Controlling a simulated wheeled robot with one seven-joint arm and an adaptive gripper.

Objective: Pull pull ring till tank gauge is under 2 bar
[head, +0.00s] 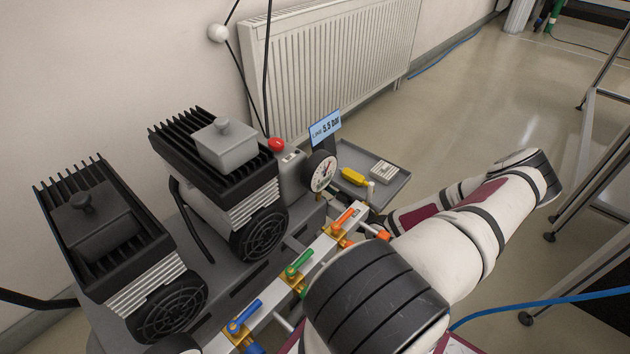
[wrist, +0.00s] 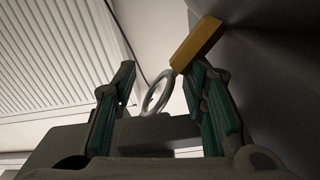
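The pull ring (wrist: 158,92), a thin pale metal loop, shows in the wrist view between the two fingers of my gripper (wrist: 162,70). The fingers are apart, with a gap visible on the left side of the ring; it lies nearer the right finger, and I cannot tell whether they touch. A brass-yellow block (wrist: 197,43) is just beyond the right fingertip. In the head view a round white gauge (head: 322,170) stands at the end of the compressor; its reading is too small to tell. My arm hides the gripper and ring there.
A blue sign (head: 325,126) appears to read 5.5 bar. Orange (head: 343,218), green (head: 299,263) and blue (head: 245,315) valve handles line the manifold. A red knob (head: 276,144) sits behind the gauge. A grey tray (head: 395,188) holds a yellow item. A radiator (head: 330,60) stands behind.

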